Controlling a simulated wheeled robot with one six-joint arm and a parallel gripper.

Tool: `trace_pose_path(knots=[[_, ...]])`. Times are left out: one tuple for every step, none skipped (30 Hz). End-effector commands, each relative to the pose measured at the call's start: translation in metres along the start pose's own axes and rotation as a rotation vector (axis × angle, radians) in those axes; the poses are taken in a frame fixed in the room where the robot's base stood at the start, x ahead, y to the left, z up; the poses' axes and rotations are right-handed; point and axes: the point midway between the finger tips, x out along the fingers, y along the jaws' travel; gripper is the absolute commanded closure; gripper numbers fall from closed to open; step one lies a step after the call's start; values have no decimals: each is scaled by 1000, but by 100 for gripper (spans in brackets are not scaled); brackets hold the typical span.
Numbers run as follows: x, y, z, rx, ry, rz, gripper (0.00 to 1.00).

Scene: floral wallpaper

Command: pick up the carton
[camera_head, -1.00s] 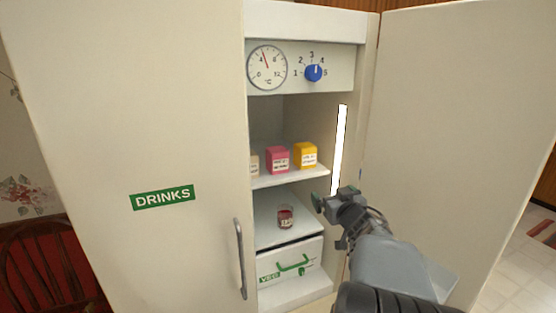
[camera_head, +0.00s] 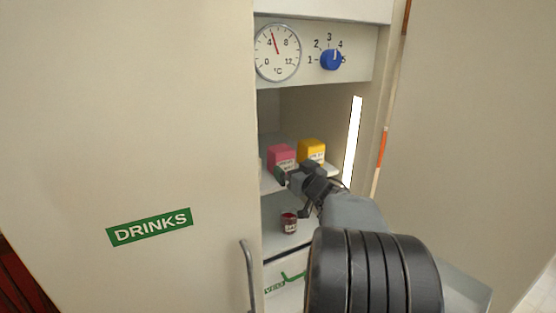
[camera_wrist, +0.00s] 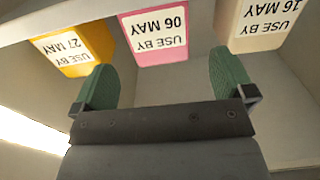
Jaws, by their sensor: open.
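Three cartons stand on the upper fridge shelf. The pink carton (camera_head: 282,155) is left of the yellow carton (camera_head: 312,149) in the head view; the beige one is hidden there by the left door. In the wrist view, the yellow carton (camera_wrist: 84,45) reads USE BY 27 MAY, the pink carton (camera_wrist: 157,36) USE BY 06 MAY and the beige carton (camera_wrist: 259,20) USE BY 16 MAY. My gripper (camera_head: 285,178) is open and empty at the shelf front, just below the pink carton in the picture. Its green fingers (camera_wrist: 166,78) spread to either side of the pink carton's lower end.
The shelf's front edge (camera_head: 270,184) is close to my gripper. A small red jar (camera_head: 289,222) stands on the level below, above a drawer (camera_head: 288,284). The left door (camera_head: 130,130) and right door (camera_head: 470,130) flank the opening.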

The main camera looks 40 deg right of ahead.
Motion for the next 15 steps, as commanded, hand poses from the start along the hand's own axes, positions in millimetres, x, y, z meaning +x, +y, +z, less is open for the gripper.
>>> trace_pose_path(knots=[[9,1,0,1,-2,1,0],[13,1,1,2,-3,2,0],[18,2,0,1,-1,4,0],[22,3,0,1,-1,5,0],[25,3,0,1,-1,5,0],[29,3,0,0,-1,5,0],[32,3,0,0,-2,5,0],[33,3,0,1,-2,6,0],[35,2,0,1,-1,6,0],[36,2,0,1,-1,6,0],[37,2,0,1,-1,6,0],[39,2,0,0,-1,5,0],[41,2,-1,0,-1,4,0],[44,1,-1,0,-1,3,0],[49,0,-1,0,-2,1,0]])
